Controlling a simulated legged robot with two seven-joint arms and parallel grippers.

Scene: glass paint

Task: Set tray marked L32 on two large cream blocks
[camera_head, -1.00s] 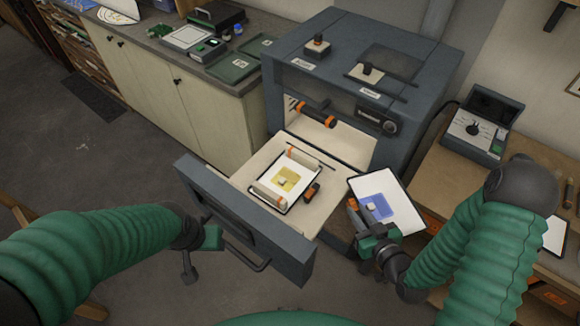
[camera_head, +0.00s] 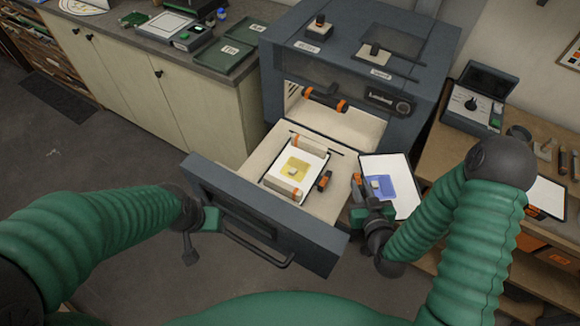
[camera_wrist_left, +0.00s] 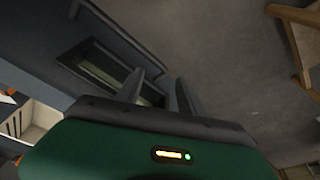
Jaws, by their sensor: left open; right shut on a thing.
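My right gripper (camera_head: 364,194) is shut on a white, dark-rimmed tray (camera_head: 401,169) and holds it just right of the pulled-out drawer. The tray bears a blue patch (camera_head: 404,184) with a small pale piece. Inside the drawer (camera_head: 258,161), another white tray (camera_head: 313,161) with a yellow patch lies between two pale tan pieces, one at its far end (camera_head: 308,145) and one at its near end (camera_head: 283,187). I cannot tell whether these are the cream blocks. No L32 mark is readable. My left gripper (camera_head: 209,219) is open and empty by the drawer front's left part.
The drawer belongs to a grey-blue kiln (camera_head: 350,55). Its bar handle (camera_head: 255,250) sticks out in front. An orange-ended dark tool (camera_head: 324,181) lies beside the yellow-patched tray. A wooden bench (camera_head: 545,145) stands at right, a cabinet (camera_head: 150,80) at left.

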